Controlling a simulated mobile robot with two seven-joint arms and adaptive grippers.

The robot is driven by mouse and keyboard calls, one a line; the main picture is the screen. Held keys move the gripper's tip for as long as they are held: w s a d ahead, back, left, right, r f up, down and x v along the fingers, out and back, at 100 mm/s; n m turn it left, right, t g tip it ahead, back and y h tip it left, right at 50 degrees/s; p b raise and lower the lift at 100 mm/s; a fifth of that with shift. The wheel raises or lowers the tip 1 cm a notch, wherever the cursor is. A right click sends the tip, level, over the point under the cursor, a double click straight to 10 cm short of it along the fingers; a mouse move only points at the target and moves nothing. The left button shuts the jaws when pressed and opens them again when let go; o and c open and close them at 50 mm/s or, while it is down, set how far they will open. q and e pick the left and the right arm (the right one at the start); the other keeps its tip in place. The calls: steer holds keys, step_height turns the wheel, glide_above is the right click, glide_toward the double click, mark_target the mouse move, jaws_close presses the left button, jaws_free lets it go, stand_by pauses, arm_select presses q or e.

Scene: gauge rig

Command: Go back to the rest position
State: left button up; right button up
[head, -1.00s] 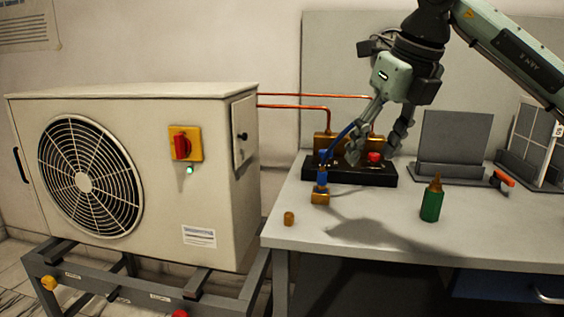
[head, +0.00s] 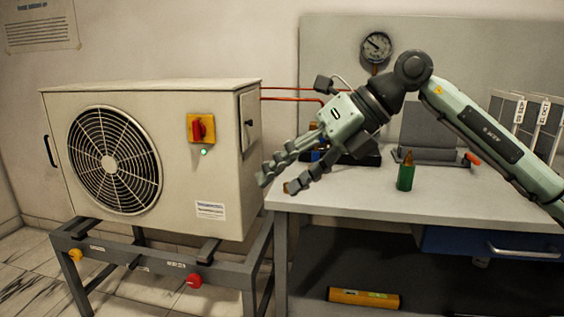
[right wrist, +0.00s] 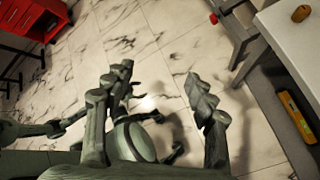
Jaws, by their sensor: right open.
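My right gripper (head: 277,181) is open and empty. In the head view it hangs in front of the table's left end, beside the right side of the beige outdoor unit (head: 226,165). In the right wrist view its two fingers (right wrist: 160,100) stand well apart over the marble floor, with nothing between them. The gripper and forearm hide most of the black manifold block (head: 368,158) on the table. My left gripper does not show in the head view.
The grey table (head: 450,212) carries a green bottle (head: 405,176) and a grey stand (head: 425,130). A round gauge (head: 376,47) is on the back panel. A yellow level (head: 363,298) lies below the table. A red cabinet (right wrist: 30,35) and a brass cap (right wrist: 301,13) show in the wrist view.

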steer(key=s+a+r+g+y, duration=0.1)
steer(key=s+a+r+y, duration=0.15)
steer(key=a+y, duration=0.45)
steer(key=w+d+r+m+t+y, duration=0.2)
steer(key=w+d+m+t+y, duration=0.35)
steer(key=m+t, duration=0.6)
steer(key=w+d+f+m+t+h, duration=0.6)
steer(key=d+f+m+t+h, duration=0.3)
steer(key=m, duration=0.5)
steer(key=d+f+m+g+h, duration=0.1)
steer(key=d+f+m+h, duration=0.35)
steer(key=f, duration=0.35)
steer(key=d+f+m+g+h, duration=0.2)
steer(key=d+f+m+h, duration=0.3)
steer(key=f, duration=0.3)
steer(key=s+d+f+m+g+h, duration=0.2)
steer(key=s+d+f+g, duration=0.15)
steer(key=s+f, duration=0.45)
steer(key=s+d+f+m+g+h, duration=0.2)
steer(key=s+d+f+g+h, duration=0.15)
steer(key=f, duration=0.95)
steer(key=s+d+f+m+g, duration=0.1)
steer(key=s+f+g, duration=0.3)
steer(key=s, duration=0.6)
steer(key=s+d+f+m+g+y, duration=0.1)
steer(key=s+f+g, duration=0.3)
steer(key=s+f, duration=0.5)
steer(key=shift+s, duration=1.2)
